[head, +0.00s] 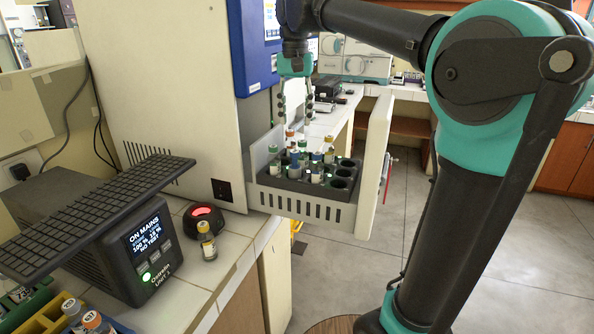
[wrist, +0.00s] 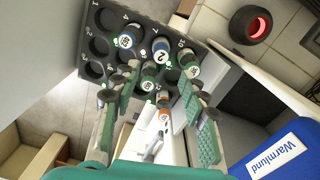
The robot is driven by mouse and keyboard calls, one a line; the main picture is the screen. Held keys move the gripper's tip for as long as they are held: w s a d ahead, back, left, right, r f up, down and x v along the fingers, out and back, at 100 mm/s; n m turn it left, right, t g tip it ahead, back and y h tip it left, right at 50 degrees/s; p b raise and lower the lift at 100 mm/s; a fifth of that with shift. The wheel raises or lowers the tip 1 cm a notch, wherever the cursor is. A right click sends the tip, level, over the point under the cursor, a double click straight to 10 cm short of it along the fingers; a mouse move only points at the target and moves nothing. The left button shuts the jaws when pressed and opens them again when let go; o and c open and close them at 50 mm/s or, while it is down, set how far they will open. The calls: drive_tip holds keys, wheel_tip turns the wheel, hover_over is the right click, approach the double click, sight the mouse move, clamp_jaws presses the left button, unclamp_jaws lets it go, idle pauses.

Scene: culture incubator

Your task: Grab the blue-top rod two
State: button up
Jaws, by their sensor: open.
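In the head view my gripper (head: 295,115) is above the rack, with nothing held. Rod two lies just beyond the fingertips in the wrist view.
Green-topped rods (wrist: 148,83) and an orange-topped rod (wrist: 164,116) stand close by. The rack sits in a pulled-out white drawer (head: 305,206) with an upright front panel (head: 374,165). A small bottle (head: 207,243) stands on the counter.

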sight(295, 152)
wheel_tip(295, 152, down, 10)
drive_tip(key=shift+f, duration=0.2)
drive_tip(key=f, duration=0.2)
drive_tip(key=w+f, duration=0.1)
drive_tip(key=f, duration=0.1)
drive_tip(key=shift+a, duration=0.1)
drive_tip(key=shift+s+f, duration=0.1)
drive_tip(key=shift+f, duration=0.5)
drive_tip(key=shift+c, duration=0.4)
clamp_jaws()
drive_tip(key=shift+r, duration=0.1)
